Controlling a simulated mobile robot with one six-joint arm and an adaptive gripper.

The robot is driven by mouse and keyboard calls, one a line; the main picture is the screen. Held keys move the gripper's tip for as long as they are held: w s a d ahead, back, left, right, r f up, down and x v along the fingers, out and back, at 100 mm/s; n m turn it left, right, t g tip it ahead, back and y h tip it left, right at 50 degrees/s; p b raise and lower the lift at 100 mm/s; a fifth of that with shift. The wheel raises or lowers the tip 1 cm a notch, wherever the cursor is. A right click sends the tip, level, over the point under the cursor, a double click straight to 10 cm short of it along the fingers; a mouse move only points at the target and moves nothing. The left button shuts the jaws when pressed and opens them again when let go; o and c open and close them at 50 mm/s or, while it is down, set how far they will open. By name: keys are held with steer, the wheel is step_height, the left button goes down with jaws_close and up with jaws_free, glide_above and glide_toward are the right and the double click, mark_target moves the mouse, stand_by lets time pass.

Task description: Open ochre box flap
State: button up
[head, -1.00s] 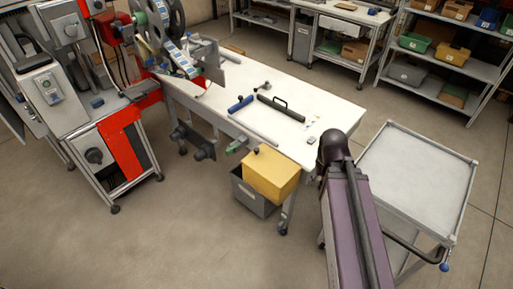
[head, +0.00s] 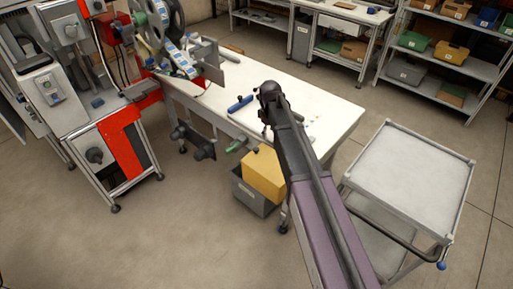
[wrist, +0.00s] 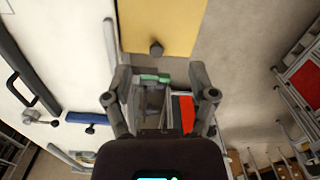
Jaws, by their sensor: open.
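The ochre flap (head: 264,174) covers a grey box (head: 248,197) under the near side of the white table in the head view. It looks closed, though its far side is partly behind my arm. In the wrist view the ochre panel (wrist: 162,22) fills the top middle, with a dark round knob (wrist: 156,48) near its edge. My gripper (wrist: 160,74) is open and empty, its two fingers spread on either side below the knob. The fingers appear apart from the knob and panel.
The white table (head: 325,105) carries a blue roller (head: 240,103) and other tools. A green-ended part (head: 237,144) sticks out beside the ochre flap. A grey cart (head: 415,175) stands at right, and a machine with a red panel (head: 122,150) at left. Floor in front is clear.

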mark_target(257, 149)
steer(key=w+a+n, duration=0.2)
steer(key=w+a, duration=0.2)
steer(key=a, duration=0.1)
steer(key=shift+n, duration=0.4)
step_height(257, 149, down, 14)
steer(key=b, duration=1.3)
steer(key=shift+r+b, duration=0.2)
steer(key=shift+b, duration=0.1)
steer(key=shift+s, duration=0.1)
jaws_close()
